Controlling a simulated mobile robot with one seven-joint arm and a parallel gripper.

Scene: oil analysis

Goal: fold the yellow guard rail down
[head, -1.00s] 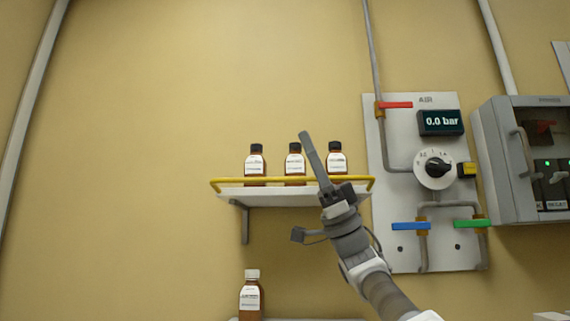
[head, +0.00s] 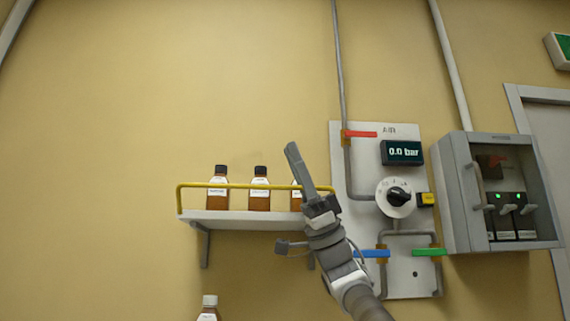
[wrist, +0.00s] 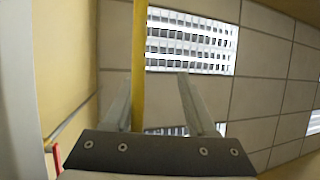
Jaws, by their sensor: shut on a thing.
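The yellow guard rail (head: 237,186) stands along the front of the white wall shelf (head: 230,222), above its edge and across the middle of the bottles. My gripper (head: 292,149) is at the rail's right part, its fingers pointing up and left past the bar. In the wrist view the rail (wrist: 139,50) runs between the fingers of my gripper (wrist: 155,82), close along the left finger. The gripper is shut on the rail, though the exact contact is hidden.
Brown bottles (head: 218,199) stand on the shelf behind the rail; the right one is partly hidden by my gripper. Another bottle (head: 209,311) stands below. To the right are the air panel (head: 352,281) with coloured levers and a grey box (head: 453,213). The wall at left is clear.

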